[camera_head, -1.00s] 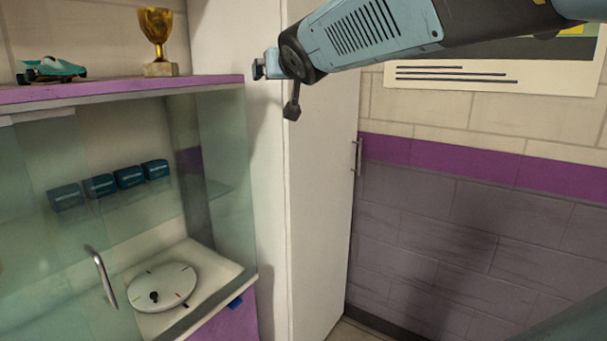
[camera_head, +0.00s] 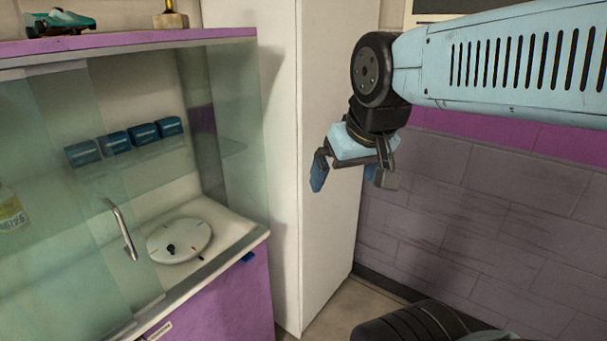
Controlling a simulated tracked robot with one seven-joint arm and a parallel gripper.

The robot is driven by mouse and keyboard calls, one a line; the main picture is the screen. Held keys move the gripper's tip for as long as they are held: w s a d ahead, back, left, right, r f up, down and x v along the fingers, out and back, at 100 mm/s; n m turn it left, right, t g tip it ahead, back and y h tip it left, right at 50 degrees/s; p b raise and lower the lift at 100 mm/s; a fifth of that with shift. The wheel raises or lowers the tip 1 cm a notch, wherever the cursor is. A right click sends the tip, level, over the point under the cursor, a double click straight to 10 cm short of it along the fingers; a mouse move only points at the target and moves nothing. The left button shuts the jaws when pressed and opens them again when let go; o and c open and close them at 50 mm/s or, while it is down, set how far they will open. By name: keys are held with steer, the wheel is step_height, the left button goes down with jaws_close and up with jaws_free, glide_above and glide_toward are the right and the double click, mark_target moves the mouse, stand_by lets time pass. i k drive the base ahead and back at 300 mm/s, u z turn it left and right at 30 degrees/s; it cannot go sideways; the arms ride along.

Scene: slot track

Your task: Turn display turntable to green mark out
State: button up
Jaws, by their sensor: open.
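The display turntable (camera_head: 182,238) is a flat white disc on the pale floor of the glass-fronted cabinet. A small black knob (camera_head: 171,248) stands on its near left part. Short dark marks and a small orange-red mark (camera_head: 206,252) show near its rim; I cannot make out a green mark. My gripper (camera_head: 350,179) is open and empty, its fingers pointing down. It hangs in front of the white tall panel, right of the turntable and apart from it.
A glass door with a metal handle (camera_head: 121,230) stands just left of the turntable. Several blue boxes (camera_head: 127,138) sit on the glass shelf above. A small blue piece (camera_head: 248,257) is on the cabinet's front edge. A toy car (camera_head: 60,23) and trophy (camera_head: 170,18) stand on top.

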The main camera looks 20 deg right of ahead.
mark_target(178, 241)
steer(key=z, duration=0.8)
steer(key=k, duration=1.3)
steer(key=u, duration=0.8)
steer(key=i, duration=1.05)
